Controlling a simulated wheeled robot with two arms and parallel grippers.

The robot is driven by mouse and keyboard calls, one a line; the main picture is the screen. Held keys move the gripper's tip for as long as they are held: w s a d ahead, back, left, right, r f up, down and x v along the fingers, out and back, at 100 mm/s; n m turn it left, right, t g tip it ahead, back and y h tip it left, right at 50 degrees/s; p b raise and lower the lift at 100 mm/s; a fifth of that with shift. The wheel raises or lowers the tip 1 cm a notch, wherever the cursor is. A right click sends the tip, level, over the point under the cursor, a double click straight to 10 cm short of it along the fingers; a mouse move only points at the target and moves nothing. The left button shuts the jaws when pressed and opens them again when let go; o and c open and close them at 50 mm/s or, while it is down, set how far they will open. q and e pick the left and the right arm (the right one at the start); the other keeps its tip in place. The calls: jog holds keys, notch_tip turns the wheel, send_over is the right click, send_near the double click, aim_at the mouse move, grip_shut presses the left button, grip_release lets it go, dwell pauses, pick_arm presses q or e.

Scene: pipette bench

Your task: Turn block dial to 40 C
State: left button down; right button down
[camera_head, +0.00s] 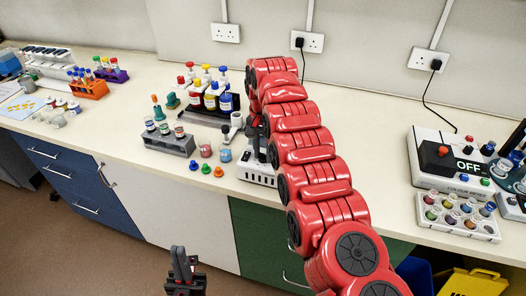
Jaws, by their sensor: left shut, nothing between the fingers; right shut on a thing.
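A small white device (256,175) with dark marks on its front stands at the bench's front edge, centre. My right arm reaches over from the lower right and bends down at it. My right gripper (258,135) is mostly hidden behind my arm's red links; it is shut on a part of this device, and no dial or reading on it can be made out. A larger white unit (424,175) at the right has a black panel with an orange-red knob (443,150) and a display reading OFF (468,166). My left gripper (184,268) is shut and empty, low in front of the cabinets.
A grey tube rack (170,145), small coloured pieces (206,169) and a dark rack of capped bottles (212,95) stand left of the white device. A white tube tray (457,226) is at the right front. The bench between my arm and the OFF unit is clear.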

aim_at(263, 154)
jog(key=shift+w+r+m, duration=0.1)
jog(key=shift+m, duration=0.2)
jog(key=c, duration=0.6)
grip_release()
notch_tip(263, 154, up, 17)
jog(key=p, duration=1.6)
jog(key=shift+r, duration=0.1)
